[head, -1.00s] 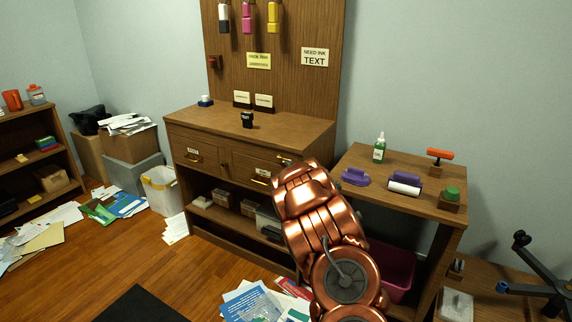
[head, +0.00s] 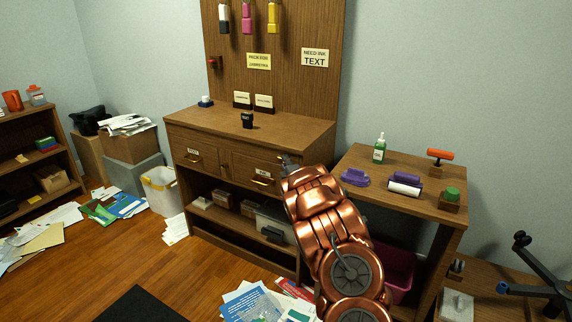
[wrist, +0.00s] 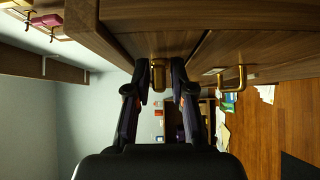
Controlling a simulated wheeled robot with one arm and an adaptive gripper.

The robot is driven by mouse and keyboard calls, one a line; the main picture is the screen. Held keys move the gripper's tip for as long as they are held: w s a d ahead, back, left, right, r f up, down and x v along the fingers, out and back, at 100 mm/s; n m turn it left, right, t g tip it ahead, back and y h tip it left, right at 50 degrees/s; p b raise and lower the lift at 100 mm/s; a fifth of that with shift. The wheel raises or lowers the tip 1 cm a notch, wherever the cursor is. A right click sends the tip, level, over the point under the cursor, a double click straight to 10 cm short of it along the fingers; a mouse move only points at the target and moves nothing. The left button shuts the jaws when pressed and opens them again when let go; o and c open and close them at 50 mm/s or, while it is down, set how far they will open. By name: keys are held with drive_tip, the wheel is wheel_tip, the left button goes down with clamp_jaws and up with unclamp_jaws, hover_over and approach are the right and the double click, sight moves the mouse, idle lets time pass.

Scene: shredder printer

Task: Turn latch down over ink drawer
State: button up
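The ink drawer (head: 248,163) is the right drawer in the wooden cabinet, with a small label and a brass handle (head: 262,181); it looks closed. The brass latch (wrist: 158,75) shows in the wrist view at the drawer's edge, between my two dark fingers. My gripper (wrist: 161,80) is open, with one finger on each side of the latch. I cannot tell whether either finger touches it. In the head view my gripper (head: 287,163) is at the cabinet's upper right front, where its tip covers the latch. A drawer handle (wrist: 233,79) shows right of my fingers.
A black stamp (head: 247,120) stands on the cabinet top. The side table (head: 350,196) at right holds a green bottle (head: 379,148), purple items and an orange-handled roller (head: 440,155). Papers (head: 250,301) lie on the floor in front of the cabinet.

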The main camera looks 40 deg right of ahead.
clamp_jaws()
drive_tip(key=w+f+m+h+b, duration=0.1)
drive_tip(key=m+h+b, duration=0.1)
drive_tip(key=m+h, duration=0.2)
drive_tip(key=f+m+h+b, duration=0.1)
drive_tip(key=m+h+b, duration=0.2)
drive_tip(key=m, duration=0.4)
drive_tip(key=w+a+f+m+h+b, duration=0.1)
drive_tip(key=f+m+h+b, duration=0.1)
drive_tip(key=m+h, duration=0.3)
drive_tip(key=shift+w+m, duration=0.3)
drive_tip(key=shift+w+a+f+m+g+h+b, duration=0.15)
drive_tip(key=shift+m+g+h+b, duration=0.3)
drive_tip(key=shift+m+g+h, duration=0.6)
drive_tip(key=shift+w+d+r+m+g+h+b, duration=0.15)
drive_tip(key=shift+m+g+h+b, duration=0.45)
drive_tip(key=shift+m, duration=0.9)
drive_tip(key=shift+w+a+f+m+g+h+b, duration=0.15)
drive_tip(key=shift+w+m+g+h+b, duration=0.3)
drive_tip(key=shift+m+g, duration=0.65)
drive_tip(key=shift+s+m+g+h, duration=0.15)
drive_tip(key=shift+m+g+h, duration=0.2)
drive_tip(key=shift+m, duration=0.1)
drive_tip(key=shift+r+m+g+h+b, duration=0.2)
drive_tip(key=shift+m+g+h+b, duration=0.2)
drive_tip(key=shift+m+g, duration=0.8)
